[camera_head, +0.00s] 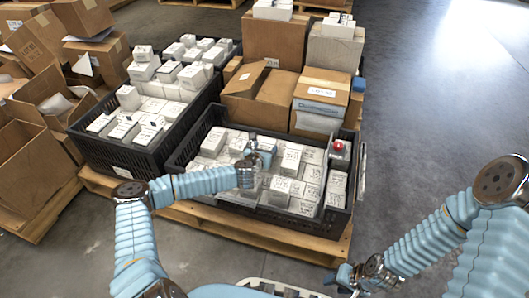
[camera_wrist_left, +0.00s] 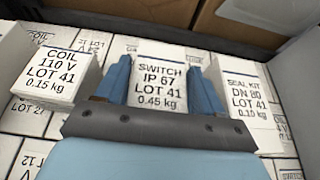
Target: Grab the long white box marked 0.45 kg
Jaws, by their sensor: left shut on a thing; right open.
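The white box marked SWITCH IP 67 LOT 41 0.45 kg (camera_wrist_left: 160,78) stands in the middle of the left wrist view. My left gripper (camera_wrist_left: 160,92) is shut on it, with a blue finger against each side. In the head view my left gripper (camera_head: 260,152) is over the front black crate (camera_head: 185,152), and it largely hides the held box there. I cannot tell whether the box is lifted clear of the boxes below. My right gripper (camera_head: 347,278) is open at the bottom of the head view, outside the crate and away from the boxes.
A COIL 0.15 kg box (camera_wrist_left: 50,66) and a SEAL KIT 0.10 kg box (camera_wrist_left: 245,103) flank the held box. A red-topped item (camera_head: 338,147) sits at the crate's right end. Cardboard boxes (camera_head: 275,38) stand behind. A second black crate (camera_head: 110,150) is at left. Floor at right (camera_head: 430,110) is clear.

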